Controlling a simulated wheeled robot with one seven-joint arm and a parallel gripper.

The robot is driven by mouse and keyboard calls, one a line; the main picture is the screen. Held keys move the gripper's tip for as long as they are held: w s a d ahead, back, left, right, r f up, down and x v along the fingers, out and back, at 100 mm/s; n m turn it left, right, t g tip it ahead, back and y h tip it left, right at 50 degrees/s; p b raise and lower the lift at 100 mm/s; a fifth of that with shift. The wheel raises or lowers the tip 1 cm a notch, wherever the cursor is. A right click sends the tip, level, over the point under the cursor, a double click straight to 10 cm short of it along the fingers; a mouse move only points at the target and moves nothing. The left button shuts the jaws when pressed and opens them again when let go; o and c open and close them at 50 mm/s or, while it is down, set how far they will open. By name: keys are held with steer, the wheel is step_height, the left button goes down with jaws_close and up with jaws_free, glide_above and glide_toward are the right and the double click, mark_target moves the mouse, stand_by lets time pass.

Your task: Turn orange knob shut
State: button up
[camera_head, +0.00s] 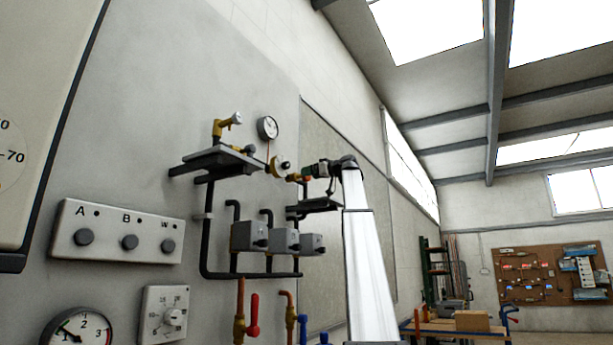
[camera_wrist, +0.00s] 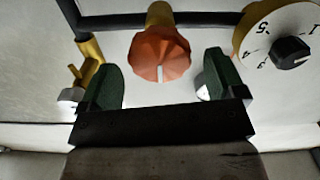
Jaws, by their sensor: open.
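The orange knob (camera_wrist: 160,52) sits on a brass fitting in the upper middle of the wrist view. It is faceted, and a short white mark on its face points down in the picture. My gripper (camera_wrist: 163,80) is open, with one green-padded finger on each side of the knob and a gap showing on both sides. In the head view my gripper (camera_head: 312,170) is at the pipework on the wall. The knob is small there and largely hidden by my gripper.
A white numbered dial with a black knob (camera_wrist: 291,52) is close to my right finger. A brass valve (camera_wrist: 91,66) is close to the left finger. Grey boxes (camera_head: 279,240) and dark pipes lie below. A gauge (camera_head: 267,128) is above. A workbench (camera_head: 455,327) stands far right.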

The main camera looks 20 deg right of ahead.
steer(key=shift+x, duration=1.2)
steer(key=c, duration=0.9)
steer(key=shift+c, duration=0.2)
